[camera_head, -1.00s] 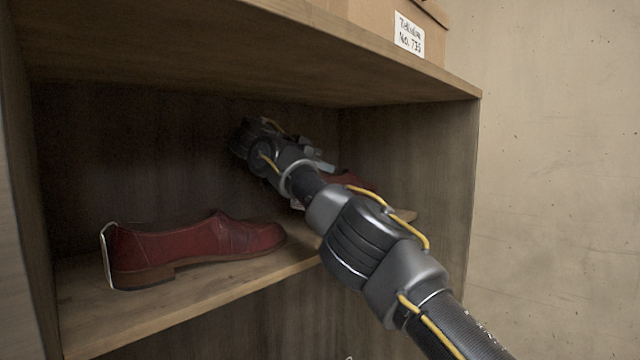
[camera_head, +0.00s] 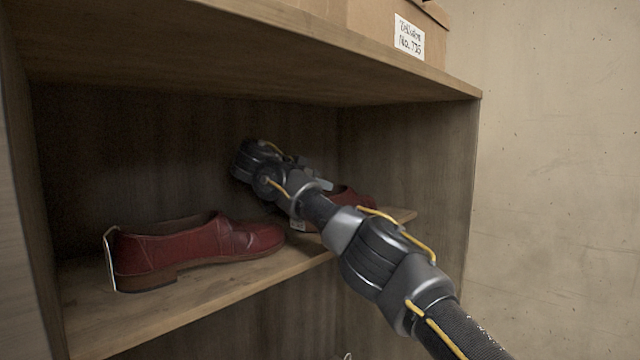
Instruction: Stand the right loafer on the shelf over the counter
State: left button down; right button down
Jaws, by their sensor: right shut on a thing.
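A red loafer (camera_head: 350,197) is at the right part of the shelf (camera_head: 200,295), largely hidden behind my right arm. My right gripper (camera_head: 318,186) is shut on this loafer, with its fingers mostly hidden by the wrist. The loafer is low, close to the shelf board; I cannot tell whether its sole touches it. A second red loafer (camera_head: 190,250) with a brown heel stands upright on the left part of the shelf, toe to the right. My left gripper is not in view.
The shelf is in a wooden cubby with a right side wall (camera_head: 425,160) and an upper board (camera_head: 330,60) close above my arm. A cardboard box (camera_head: 370,20) with a white label (camera_head: 409,36) sits on top. A plain wall is at the right.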

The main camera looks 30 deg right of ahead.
jog(key=c, duration=1.6)
grip_release()
jog(key=shift+d+f, duration=0.1)
jog(key=shift+a, duration=0.2)
jog(key=b+v, duration=0.2)
jog(key=shift+a+f+b, duration=0.1)
jog(key=shift+f+b, duration=0.05)
jog(key=shift+b, duration=0.15)
jog(key=v, duration=0.9)
jog(key=shift+s+a+r, duration=0.1)
jog(key=shift+a+r, duration=0.1)
jog(key=shift+r, duration=0.25)
